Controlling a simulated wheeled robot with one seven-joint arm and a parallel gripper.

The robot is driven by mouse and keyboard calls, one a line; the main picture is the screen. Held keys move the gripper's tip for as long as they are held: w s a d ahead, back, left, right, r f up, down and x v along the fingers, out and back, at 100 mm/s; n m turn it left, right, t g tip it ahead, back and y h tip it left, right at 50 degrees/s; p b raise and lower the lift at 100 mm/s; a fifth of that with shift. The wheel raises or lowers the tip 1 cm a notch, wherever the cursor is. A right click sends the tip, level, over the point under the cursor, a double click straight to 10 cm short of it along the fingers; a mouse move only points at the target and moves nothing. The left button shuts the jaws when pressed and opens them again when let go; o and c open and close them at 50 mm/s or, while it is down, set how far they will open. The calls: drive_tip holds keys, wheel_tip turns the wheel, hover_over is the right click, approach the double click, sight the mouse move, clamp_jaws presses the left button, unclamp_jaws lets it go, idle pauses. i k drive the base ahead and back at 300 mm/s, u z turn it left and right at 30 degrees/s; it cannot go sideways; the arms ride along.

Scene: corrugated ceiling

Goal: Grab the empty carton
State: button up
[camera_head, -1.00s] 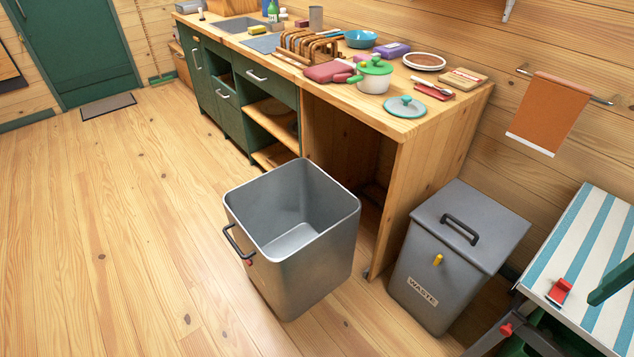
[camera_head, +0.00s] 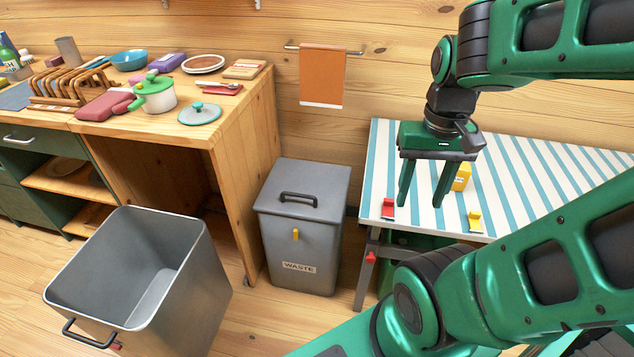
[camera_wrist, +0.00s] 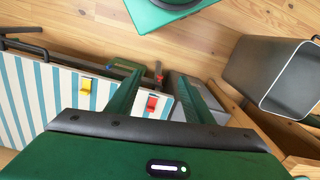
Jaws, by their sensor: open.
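A small yellow box (camera_head: 463,176) stands on the striped table (camera_head: 540,180). It is partly hidden behind my gripper, and I cannot tell whether it is the carton or whether it is empty. My gripper (camera_head: 420,204) is open and empty, with its fingers pointing down in front of the box, near the table's front left part. In the wrist view my open fingers (camera_wrist: 160,76) have nothing between their tips. I do not make out the yellow box in the wrist view.
A red clip (camera_head: 388,208) and a yellow clip (camera_head: 475,221) sit at the table's front edge. A grey lidded waste bin (camera_head: 305,235) stands left of the table. An open grey bin (camera_head: 190,300) stands farther left. A wooden counter (camera_head: 240,105) holds kitchenware.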

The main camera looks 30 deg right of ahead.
sight(462, 177)
drive_tip(key=z, duration=1.05)
drive_tip(key=k, duration=1)
drive_tip(key=z, duration=0.3)
drive_tip(key=i, duration=1)
